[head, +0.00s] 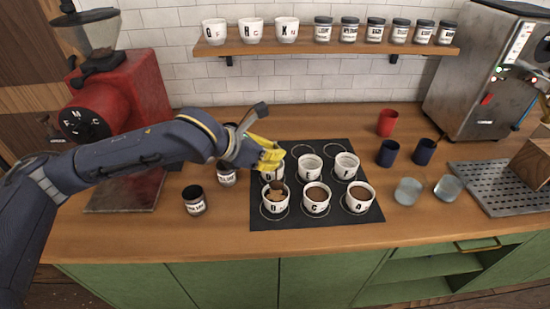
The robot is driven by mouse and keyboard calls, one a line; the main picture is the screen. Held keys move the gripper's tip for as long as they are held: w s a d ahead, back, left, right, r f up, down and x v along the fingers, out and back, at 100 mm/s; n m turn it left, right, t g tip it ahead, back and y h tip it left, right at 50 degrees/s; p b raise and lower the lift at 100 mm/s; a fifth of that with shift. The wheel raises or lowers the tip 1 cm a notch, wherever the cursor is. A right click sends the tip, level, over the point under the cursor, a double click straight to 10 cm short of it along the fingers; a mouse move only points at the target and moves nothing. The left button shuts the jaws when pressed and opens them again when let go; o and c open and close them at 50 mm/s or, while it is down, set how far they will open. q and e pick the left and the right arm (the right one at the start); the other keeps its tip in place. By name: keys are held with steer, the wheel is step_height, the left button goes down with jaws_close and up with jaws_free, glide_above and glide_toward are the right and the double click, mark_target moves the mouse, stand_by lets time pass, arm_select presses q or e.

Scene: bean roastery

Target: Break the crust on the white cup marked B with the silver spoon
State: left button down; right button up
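Several white lettered cups stand in two rows on a black mat (340,220). The front middle cup (316,207) reads C and the front right cup (360,205) looks like A. The front left cup (274,208) has a letter too small to read surely; it could be B. Its surface is mottled light and dark brown, with a dark shape at its back edge. My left gripper (270,158), with yellow fingers, is above and behind this cup and partly covers the back left cup. Whether it is shut, or holds a spoon, cannot be made out. No silver spoon shows clearly. My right gripper is out of view.
Back cups (310,170) (346,168) stand close by. A dark jar (194,205) is left of the mat. A red grinder (120,95) stands left.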

mark_target(275, 143)
arm_select(q)
steer(key=shift+r, duration=0.1)
stand_by(0.5)
steer(key=shift+r, duration=2.4)
